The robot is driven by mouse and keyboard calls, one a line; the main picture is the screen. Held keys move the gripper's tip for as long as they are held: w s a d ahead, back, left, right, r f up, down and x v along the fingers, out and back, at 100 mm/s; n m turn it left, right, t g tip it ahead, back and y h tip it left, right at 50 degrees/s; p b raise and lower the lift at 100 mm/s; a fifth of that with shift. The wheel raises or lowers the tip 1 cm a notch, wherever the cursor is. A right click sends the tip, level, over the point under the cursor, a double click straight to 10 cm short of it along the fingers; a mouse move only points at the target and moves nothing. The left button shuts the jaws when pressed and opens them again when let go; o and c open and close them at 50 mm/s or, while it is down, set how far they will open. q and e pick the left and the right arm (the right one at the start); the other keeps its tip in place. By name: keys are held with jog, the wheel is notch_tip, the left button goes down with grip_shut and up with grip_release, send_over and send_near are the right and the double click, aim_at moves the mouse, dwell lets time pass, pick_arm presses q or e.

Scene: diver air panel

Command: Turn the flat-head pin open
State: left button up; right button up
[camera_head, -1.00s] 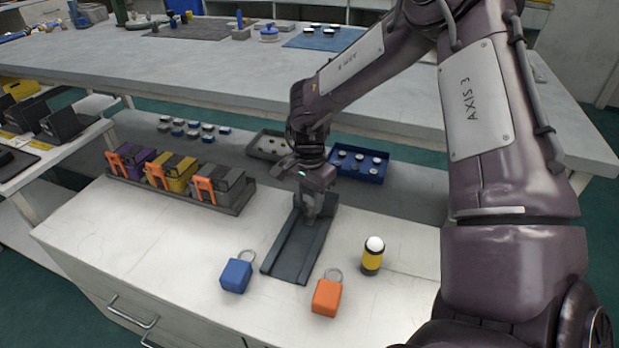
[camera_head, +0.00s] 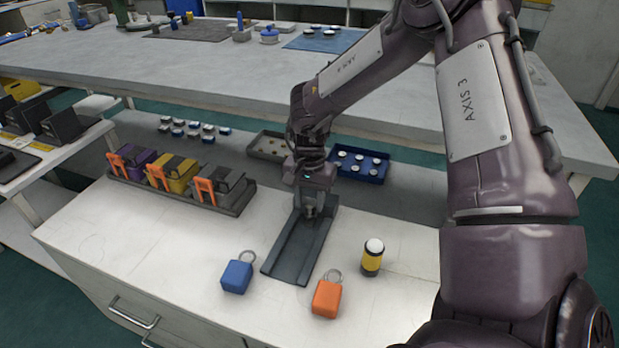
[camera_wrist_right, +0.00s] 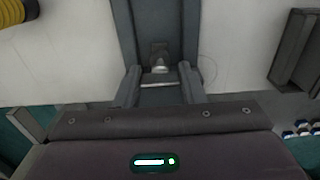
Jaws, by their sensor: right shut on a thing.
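A dark grey panel (camera_head: 290,255) shaped like a shallow channel lies on the white counter. My right gripper (camera_head: 309,210) points down at its far end and is shut on the flat-head pin, which it mostly hides in the head view. In the right wrist view, my right gripper's two fingers (camera_wrist_right: 159,77) stand on either side of the small metallic pin (camera_wrist_right: 160,65) over the panel (camera_wrist_right: 158,22). How far the pin is turned I cannot tell. My left gripper is not in view.
A blue padlock-like block (camera_head: 237,277), an orange one (camera_head: 326,299) and a yellow-black cylinder with a white top (camera_head: 372,258) stand near the panel. A rack (camera_head: 236,207) of purple, yellow and grey boxes stands to the left. A blue tray (camera_head: 360,166) lies behind.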

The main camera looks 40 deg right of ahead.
aim_at(310, 198)
jog(key=shift+s+f, duration=0.25)
jog(key=o, duration=0.7)
jog(key=shift+c, duration=0.2)
jog(key=o, duration=0.3)
jog(key=shift+w, duration=0.15)
jog(key=shift+o, duration=0.2)
jog(key=shift+r, duration=0.15)
jog(key=shift+w+r, duration=0.15)
jog(key=shift+r, duration=0.3)
notch_tip(310, 198, up, 6)
jog(key=shift+f+p, duration=0.2)
jog(key=shift+p, duration=0.6)
jog(key=shift+r, duration=0.55)
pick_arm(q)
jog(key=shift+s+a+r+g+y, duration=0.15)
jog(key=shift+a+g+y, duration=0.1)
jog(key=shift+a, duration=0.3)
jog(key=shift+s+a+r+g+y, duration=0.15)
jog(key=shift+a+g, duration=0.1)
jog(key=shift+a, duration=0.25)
